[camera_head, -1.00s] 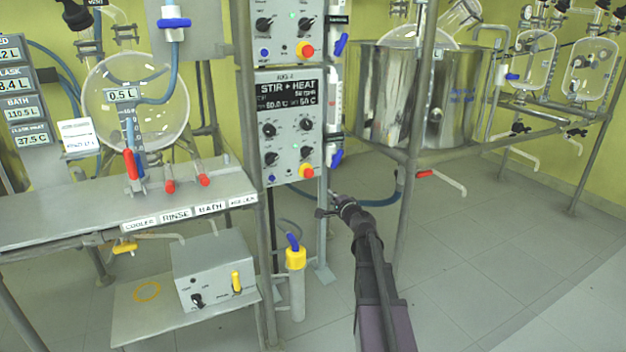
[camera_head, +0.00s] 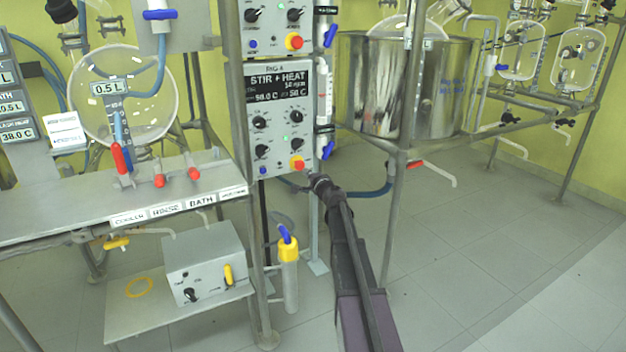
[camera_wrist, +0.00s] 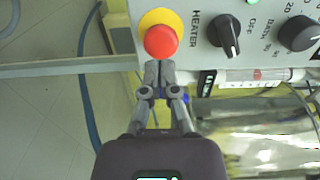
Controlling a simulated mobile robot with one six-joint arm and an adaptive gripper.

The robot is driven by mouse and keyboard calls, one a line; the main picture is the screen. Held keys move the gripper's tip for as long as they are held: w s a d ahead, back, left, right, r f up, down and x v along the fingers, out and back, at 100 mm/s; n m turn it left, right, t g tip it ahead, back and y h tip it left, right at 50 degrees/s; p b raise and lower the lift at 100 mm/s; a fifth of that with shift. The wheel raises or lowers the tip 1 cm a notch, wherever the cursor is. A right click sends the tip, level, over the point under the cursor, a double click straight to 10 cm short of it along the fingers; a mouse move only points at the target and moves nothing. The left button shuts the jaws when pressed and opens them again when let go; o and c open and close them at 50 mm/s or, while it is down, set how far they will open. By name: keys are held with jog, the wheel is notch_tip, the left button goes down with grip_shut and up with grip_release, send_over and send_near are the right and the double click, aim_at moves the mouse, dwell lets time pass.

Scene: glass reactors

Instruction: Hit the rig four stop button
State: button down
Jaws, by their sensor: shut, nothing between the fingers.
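The lower control box (camera_head: 279,112) has a "STIR + HEAT" display and a label above it that seems to read RIG 4. Its red stop button (camera_head: 298,163) on a yellow base is at the lower right corner of the panel. In the wrist view the red button (camera_wrist: 161,41) is large, beside the HEATER knob (camera_wrist: 229,36). My gripper (camera_wrist: 159,66) is shut and empty, its fingertips right at the button's edge; I cannot tell whether they touch. In the head view my gripper (camera_head: 313,178) is just below and right of the button.
Another control box (camera_head: 275,25) with its own red button (camera_head: 293,41) sits directly above. Blue-handled valves (camera_head: 327,149) and a metal post (camera_head: 401,190) stand close on the right. A steel bath vessel (camera_head: 365,90) is behind. The floor at right is clear.

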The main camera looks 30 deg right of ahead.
aim_at(301, 166)
jog(key=shift+w, duration=1.65)
jog(key=shift+w, duration=0.75)
jog(key=shift+w+r, duration=0.2)
jog(key=shift+w, duration=0.35)
jog(key=shift+s, duration=0.5)
jog(key=s, duration=1.4)
jog(key=shift+s+d, duration=0.25)
jog(key=shift+s, duration=0.05)
jog(key=shift+a, duration=0.1)
